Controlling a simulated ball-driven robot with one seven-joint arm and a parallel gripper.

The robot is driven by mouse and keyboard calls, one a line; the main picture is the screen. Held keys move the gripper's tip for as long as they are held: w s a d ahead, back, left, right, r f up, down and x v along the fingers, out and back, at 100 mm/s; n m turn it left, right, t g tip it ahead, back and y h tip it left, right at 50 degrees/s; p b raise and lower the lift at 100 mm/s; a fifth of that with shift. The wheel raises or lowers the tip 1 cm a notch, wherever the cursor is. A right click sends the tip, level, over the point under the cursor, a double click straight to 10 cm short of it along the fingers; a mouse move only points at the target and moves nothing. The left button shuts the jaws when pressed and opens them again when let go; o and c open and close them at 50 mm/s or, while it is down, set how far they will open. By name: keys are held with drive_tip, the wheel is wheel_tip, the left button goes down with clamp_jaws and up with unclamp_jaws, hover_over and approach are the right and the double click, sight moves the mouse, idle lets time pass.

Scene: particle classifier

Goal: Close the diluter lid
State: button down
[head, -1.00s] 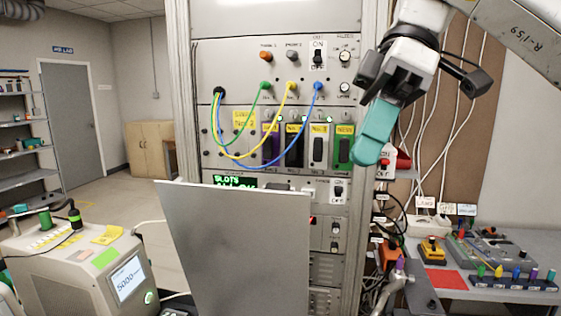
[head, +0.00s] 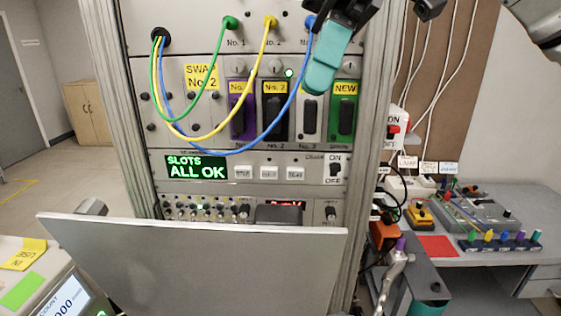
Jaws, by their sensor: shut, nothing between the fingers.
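A large flat grey panel (head: 190,265), which looks like the diluter lid, stands raised in the foreground in the head view. Its top edge slopes slightly down to the right, and its lower part runs out of the picture. The diluter body beneath it cannot be made out. My gripper (head: 318,85) has teal fingers, shut and empty, pointing down. It is at the upper right in front of the rack's coloured slots, above the panel and apart from it in the picture.
The rack (head: 250,120) stands behind the panel, with green, yellow and blue cables looping across it. Its green display (head: 196,167) reads "SLOTS ALL OK". A white counter device (head: 40,285) is at lower left. A grey bench (head: 470,255) with small instruments is at right.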

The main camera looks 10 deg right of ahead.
drive_tip(key=s+a+f, duration=0.4)
drive_tip(key=s+f, duration=0.3)
drive_tip(key=f, duration=0.1)
drive_tip(key=shift+s+a+f, duration=0.15)
drive_tip(key=shift+a+f, duration=0.15)
